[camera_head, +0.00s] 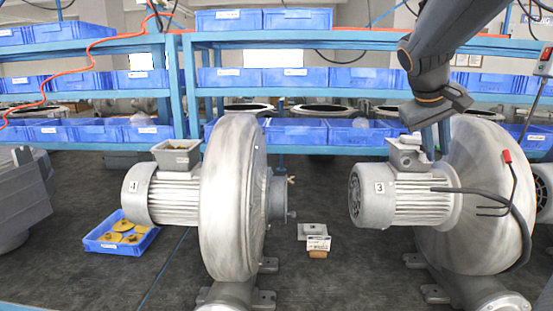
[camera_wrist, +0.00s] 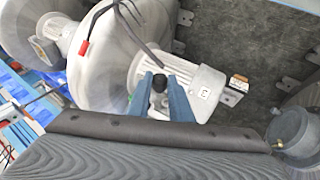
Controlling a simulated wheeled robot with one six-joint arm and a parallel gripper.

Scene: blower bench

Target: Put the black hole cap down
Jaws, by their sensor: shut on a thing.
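My gripper (camera_wrist: 160,76) shows two blue fingers in the wrist view, shut on a small black round piece, the black hole cap (camera_wrist: 160,84). The fingers and cap are over the grey motor labelled 3 (camera_wrist: 205,93). Whether they touch the motor, I cannot tell. In the head view, my arm reaches in from the upper right above this motor (camera_head: 410,198) and its open-looking terminal box (camera_head: 407,157). The cap cannot be made out in the head view.
A blue tray (camera_head: 98,245) of yellow discs and a small labelled box (camera_head: 318,242) lie on the dark surface. A black cable (camera_head: 515,195) with a red end loops over the right blower. Blue bin shelves (camera_head: 300,93) stand behind.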

